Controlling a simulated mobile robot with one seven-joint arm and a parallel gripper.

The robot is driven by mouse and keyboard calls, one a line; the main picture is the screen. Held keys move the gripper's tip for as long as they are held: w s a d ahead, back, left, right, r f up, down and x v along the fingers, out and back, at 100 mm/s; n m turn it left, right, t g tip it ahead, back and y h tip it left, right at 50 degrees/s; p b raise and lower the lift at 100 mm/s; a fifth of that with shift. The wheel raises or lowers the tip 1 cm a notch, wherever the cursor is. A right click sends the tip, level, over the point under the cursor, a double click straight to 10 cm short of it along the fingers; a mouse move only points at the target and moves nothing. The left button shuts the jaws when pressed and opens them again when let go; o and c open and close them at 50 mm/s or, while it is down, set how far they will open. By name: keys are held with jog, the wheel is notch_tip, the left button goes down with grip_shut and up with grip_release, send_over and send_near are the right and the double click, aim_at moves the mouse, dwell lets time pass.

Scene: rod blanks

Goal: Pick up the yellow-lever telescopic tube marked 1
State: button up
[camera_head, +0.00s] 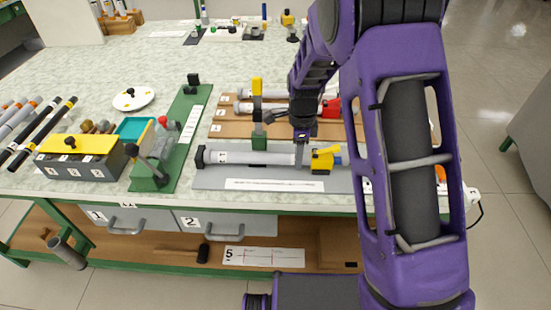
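A long grey tube (250,155) with a black end cap lies across a grey board (215,180) near the bench's front edge. A yellow lever clamp (324,158) sits near its right end. Behind it, thinner grey tubes lie on brown boards (235,130) with small white number labels. The numbers are too small to read surely. My gripper (302,136) points down over the tubes, left of the yellow clamp. I cannot tell its opening or contact.
A green fixture (175,140) with a red-knobbed lever and a yellow-topped grey box (75,155) stand to the left. Several dark rods lie at far left. A white plate (134,98) is behind them. My purple arm hides the bench's right side. Open bench surface lies at back left.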

jog(key=shift+c, duration=1.4)
jog(key=shift+r, duration=0.15)
